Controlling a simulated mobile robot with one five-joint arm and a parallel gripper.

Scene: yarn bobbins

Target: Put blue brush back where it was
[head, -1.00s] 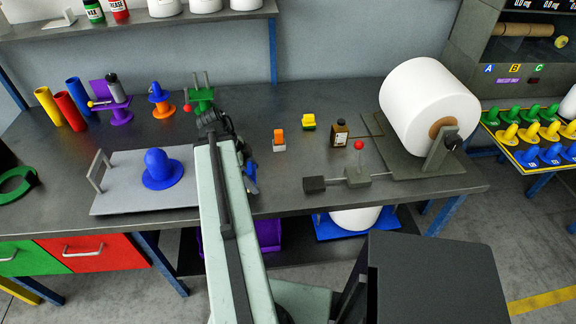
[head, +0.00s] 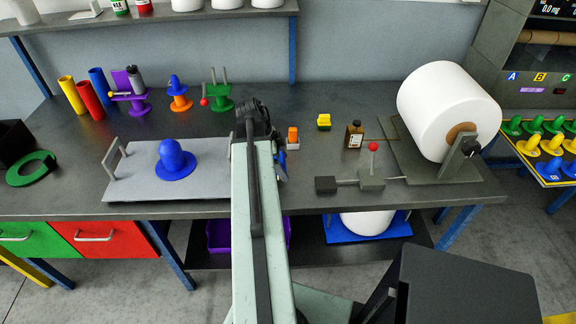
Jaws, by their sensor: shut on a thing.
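My gripper (head: 277,158) is over the middle of the table, mostly hidden behind my pale arm. A small blue part, which I take to be the blue brush (head: 282,172), shows at the arm's right edge, in the jaws; most of it is hidden. I cannot tell whether it touches the table. Just right of the gripper, an orange block with a pale base (head: 292,138) stands on the table. A yellow and green block (head: 324,122) stands further right and back.
A grey tray with a handle (head: 130,185) carries a blue domed piece (head: 174,160) on the left. A brown bottle (head: 354,134), a red-knobbed lever device (head: 370,178) and a large white roll (head: 445,110) stand right. Colored tubes and spools line the back left.

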